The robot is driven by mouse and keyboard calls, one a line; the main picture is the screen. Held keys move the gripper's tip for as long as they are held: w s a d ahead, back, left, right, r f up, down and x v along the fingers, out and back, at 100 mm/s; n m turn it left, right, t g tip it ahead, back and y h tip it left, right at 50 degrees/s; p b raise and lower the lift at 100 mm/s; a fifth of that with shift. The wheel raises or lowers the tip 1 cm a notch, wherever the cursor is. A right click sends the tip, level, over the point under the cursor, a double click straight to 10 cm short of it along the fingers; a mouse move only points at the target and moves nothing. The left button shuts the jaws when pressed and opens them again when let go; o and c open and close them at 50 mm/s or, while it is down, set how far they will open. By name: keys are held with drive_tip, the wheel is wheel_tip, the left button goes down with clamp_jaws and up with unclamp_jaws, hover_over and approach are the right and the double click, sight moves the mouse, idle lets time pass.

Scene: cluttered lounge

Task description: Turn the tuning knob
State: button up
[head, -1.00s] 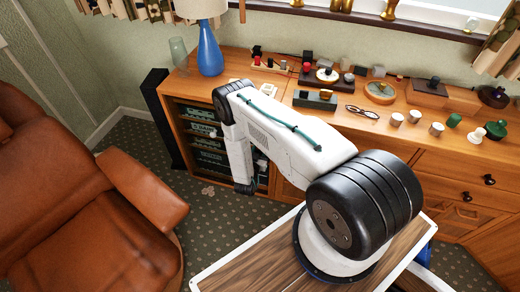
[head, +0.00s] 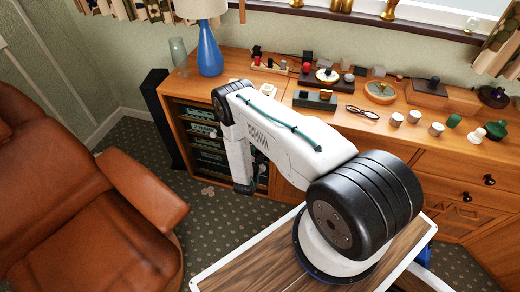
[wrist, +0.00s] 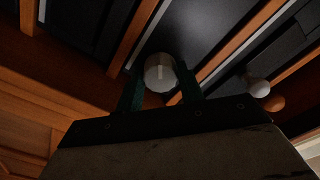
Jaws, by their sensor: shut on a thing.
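In the wrist view, a pale round tuning knob (wrist: 160,76) with a light line on its face sits between the two dark green fingers of my gripper (wrist: 160,70). My gripper is shut on the knob, one finger on each side. The knob is in front of a dark unit panel in a wooden cabinet. In the head view, my arm reaches to the open front of the wooden cabinet (head: 168,88), and the knob and fingers are hidden behind the arm.
In the wrist view, another pale knob (wrist: 258,87) stands to the right. The cabinet holds several stereo units (head: 205,144). A blue lamp (head: 210,52) and many small items stand on top. A brown leather armchair (head: 85,235) is at the left; patterned carpet lies between.

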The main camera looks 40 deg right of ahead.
drive_tip(key=shift+w+a+m, duration=0.1)
drive_tip(key=shift+a+m, duration=0.05)
drive_tip(key=shift+m, duration=1.05)
drive_tip(key=o, duration=1)
drive_tip(key=v, duration=0.7)
drive_tip(key=shift+s+a, duration=0.25)
drive_tip(key=shift+s, duration=0.05)
